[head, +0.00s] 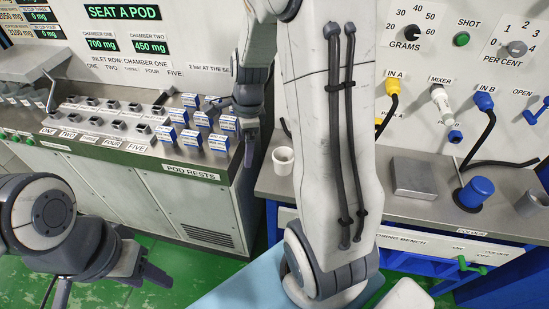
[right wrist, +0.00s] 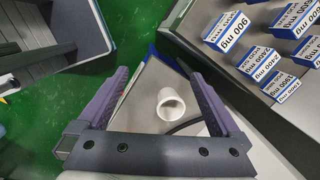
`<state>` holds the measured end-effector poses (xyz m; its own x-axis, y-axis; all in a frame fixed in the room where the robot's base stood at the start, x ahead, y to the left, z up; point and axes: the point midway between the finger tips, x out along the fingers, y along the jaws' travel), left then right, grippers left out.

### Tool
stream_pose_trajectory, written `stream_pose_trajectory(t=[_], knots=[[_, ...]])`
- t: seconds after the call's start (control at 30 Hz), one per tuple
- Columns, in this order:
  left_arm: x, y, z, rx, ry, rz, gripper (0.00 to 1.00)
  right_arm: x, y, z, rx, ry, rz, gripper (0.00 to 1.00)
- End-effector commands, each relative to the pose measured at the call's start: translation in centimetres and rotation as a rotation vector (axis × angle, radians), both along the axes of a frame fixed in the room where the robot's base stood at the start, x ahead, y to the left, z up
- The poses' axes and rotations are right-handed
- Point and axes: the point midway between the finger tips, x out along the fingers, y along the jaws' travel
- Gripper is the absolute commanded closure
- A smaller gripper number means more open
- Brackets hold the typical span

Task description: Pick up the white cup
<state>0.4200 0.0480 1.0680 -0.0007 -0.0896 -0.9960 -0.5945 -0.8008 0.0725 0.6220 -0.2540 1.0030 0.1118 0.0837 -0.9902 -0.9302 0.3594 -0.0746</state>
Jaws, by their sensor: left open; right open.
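The white cup (head: 283,160) stands upright on the left end of the steel bench (head: 262,184) in the head view. In the right wrist view the white cup (right wrist: 171,105) shows between the two fingers, with its open mouth visible. My right gripper (head: 249,138) is open and empty, just left of the cup in the head view. In the right wrist view its purple-grey fingers (right wrist: 160,80) are spread on either side of the cup and appear apart from it. My left gripper (head: 118,280) is open and empty at the lower left, above the green floor.
Blue-and-white labelled pods (head: 218,142) stand on the pod rests counter (head: 170,162) left of my right gripper. A steel block (head: 413,178), a blue knob (head: 477,190) and a grey cup (head: 531,203) are further right on the bench. A dark cable lies near the cup.

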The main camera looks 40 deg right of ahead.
Motion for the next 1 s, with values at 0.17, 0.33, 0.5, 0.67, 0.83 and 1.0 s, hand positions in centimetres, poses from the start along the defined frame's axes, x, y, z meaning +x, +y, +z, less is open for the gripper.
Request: stream_pose_trajectory(t=[0.17, 0.33, 0.5, 0.67, 0.83, 1.0], knots=[[0.0, 0.0, -1.5, 0.0, 0.0, 0.0, 0.5, 0.2, -9.7, -4.7, 0.052, 0.024, -0.652, 0.0], [0.0, 0.0, -1.8, 0.0, 0.0, 0.0, 0.5, -0.5, -13.5, -6.6, 0.078, 0.029, -0.922, 0.0], [0.0, 0.0, -1.9, 0.0, 0.0, 0.0, 0.5, -0.2, -13.8, -9.0, 0.081, 0.032, -0.96, 0.0], [0.0, 0.0, -2.1, 0.0, 0.0, 0.0, 0.5, 0.2, -13.7, -11.1, 0.08, 0.029, -0.956, 0.0], [0.0, 0.0, -2.1, 0.0, 0.0, 0.0, 0.5, 0.3, -13.5, -12.2, 0.08, 0.029, -0.954, 0.0], [0.0, 0.0, -2.2, 0.0, 0.0, 0.0, 0.5, 0.7, -13.1, -14.8, 0.08, 0.032, -0.953, 0.0]])
